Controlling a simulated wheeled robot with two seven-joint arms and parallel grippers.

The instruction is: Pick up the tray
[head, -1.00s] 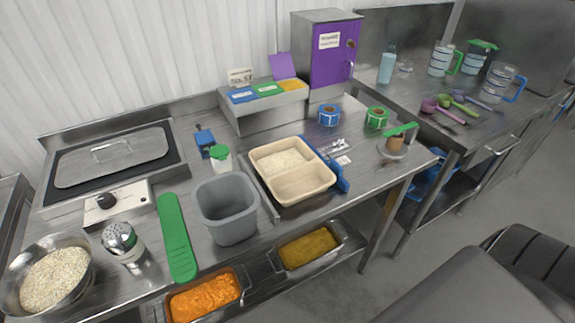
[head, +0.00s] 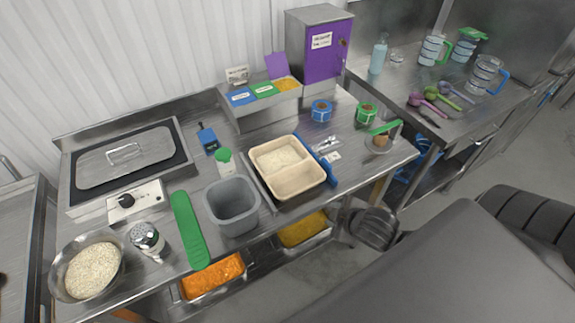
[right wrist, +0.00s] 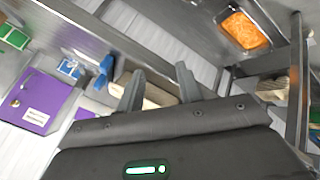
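The beige two-compartment tray (head: 298,186) sits on the steel table in the head view, with pale grain in its back compartment and the front one looking empty. Part of a beige tray edge (right wrist: 158,95) shows beyond my fingers in the right wrist view. My right gripper (right wrist: 160,72) is open, its two grey fingers apart with nothing gripped. In the head view a dark part of my right arm is beyond the table's front edge, right of the tray and apart from it. My left gripper is in neither current view.
A grey square tub (head: 232,222) stands left of the tray, and a blue object (head: 327,173) lies along its right side. Pans of orange (head: 212,277) and yellow food (head: 302,230) sit below the table front. A purple-doored cabinet (head: 326,52) stands behind.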

